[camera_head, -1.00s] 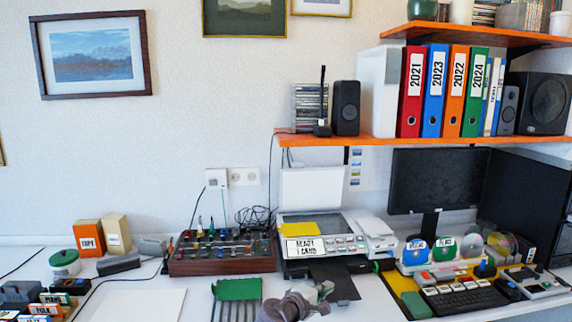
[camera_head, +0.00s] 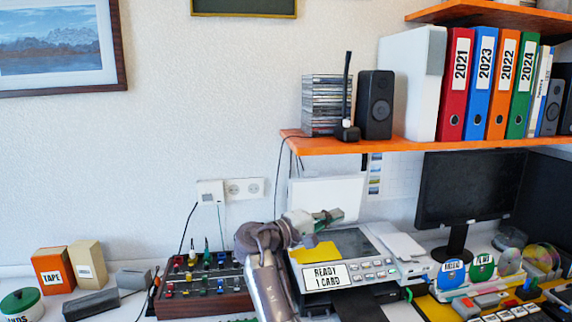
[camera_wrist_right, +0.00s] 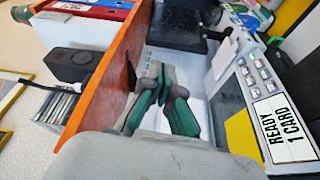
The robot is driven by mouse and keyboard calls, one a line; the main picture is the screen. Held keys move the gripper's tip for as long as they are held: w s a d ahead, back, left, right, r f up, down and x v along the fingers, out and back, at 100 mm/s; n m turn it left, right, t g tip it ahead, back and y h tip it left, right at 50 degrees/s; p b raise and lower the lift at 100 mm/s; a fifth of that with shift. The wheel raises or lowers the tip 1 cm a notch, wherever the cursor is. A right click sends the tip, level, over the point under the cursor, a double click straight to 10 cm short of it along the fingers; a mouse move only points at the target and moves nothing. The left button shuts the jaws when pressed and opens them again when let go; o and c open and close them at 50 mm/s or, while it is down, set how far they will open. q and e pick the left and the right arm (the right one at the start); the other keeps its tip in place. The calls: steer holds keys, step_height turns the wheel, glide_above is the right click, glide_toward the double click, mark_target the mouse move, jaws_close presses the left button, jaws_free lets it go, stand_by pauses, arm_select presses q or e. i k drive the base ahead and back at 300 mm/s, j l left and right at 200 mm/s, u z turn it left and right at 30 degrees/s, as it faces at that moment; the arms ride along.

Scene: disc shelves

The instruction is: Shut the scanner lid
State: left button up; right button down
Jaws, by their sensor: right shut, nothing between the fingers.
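The scanner (camera_head: 352,272) sits on the desk below the orange shelf, with a "READY 1 CARD" label on its front. Its white lid (camera_head: 327,196) stands raised at the back, against the wall side. A yellow sheet (camera_head: 316,253) lies on the left part of the glass bed. My right gripper (camera_head: 338,214) is shut and empty, held above the bed in front of the raised lid. In the right wrist view its green-padded fingers (camera_wrist_right: 158,84) are together, and the scanner's label and buttons show at the right. I cannot tell whether the fingers touch the lid. My left gripper is not in view.
The orange shelf (camera_head: 330,146) with a black speaker (camera_head: 374,104) and binders overhangs the scanner. A mixer (camera_head: 207,285) with knobs stands to the left. A monitor (camera_head: 470,187) and a disc rack stand to the right.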

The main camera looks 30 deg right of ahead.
mark_target(312, 193)
steer(key=i, duration=1.15)
